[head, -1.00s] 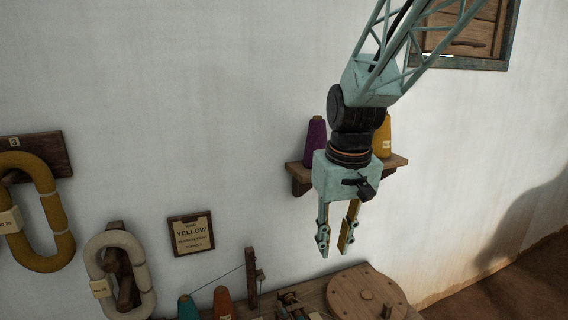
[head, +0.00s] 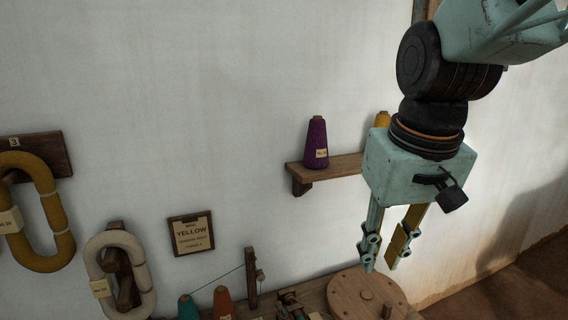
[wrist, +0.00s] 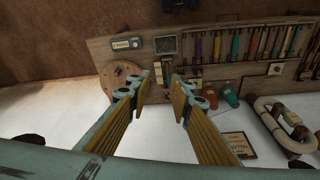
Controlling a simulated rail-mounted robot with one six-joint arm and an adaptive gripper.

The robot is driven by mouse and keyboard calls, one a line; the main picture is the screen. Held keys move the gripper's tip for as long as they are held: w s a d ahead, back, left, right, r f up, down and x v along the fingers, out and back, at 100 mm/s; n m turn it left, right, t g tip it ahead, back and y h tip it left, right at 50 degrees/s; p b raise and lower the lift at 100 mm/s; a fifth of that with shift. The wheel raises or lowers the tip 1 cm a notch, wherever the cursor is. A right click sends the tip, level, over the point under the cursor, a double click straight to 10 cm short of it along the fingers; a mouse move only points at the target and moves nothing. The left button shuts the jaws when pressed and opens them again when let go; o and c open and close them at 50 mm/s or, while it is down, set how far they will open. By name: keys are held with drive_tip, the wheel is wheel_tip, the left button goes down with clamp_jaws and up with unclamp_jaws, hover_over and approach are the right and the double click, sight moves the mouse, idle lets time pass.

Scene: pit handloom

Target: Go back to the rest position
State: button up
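My gripper (head: 384,258) hangs in front of the white wall with its fingers pointing down, to the right of the purple cone and above the round wooden disc. Its two fingers are apart with nothing between them. In the wrist view the gripper (wrist: 160,88) also shows open and empty, with the workbench beyond the fingertips.
A wall shelf (head: 335,166) holds a purple cone (head: 316,143) and a yellow cone (head: 382,121), partly hidden by my arm. Below is a bench with a round wooden disc (head: 350,300). Yarn skeins (head: 38,235) and a YELLOW sign (head: 191,234) hang at left.

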drive_tip(key=s+d, duration=0.1)
drive_tip(key=s, duration=0.8)
drive_tip(key=s+d+r+m+t, duration=0.1)
drive_tip(key=s+d, duration=0.1)
drive_tip(key=s, duration=0.7)
drive_tip(key=shift+s+d+r, duration=0.15)
drive_tip(key=shift+d+r, duration=0.1)
drive_tip(key=shift+d, duration=0.05)
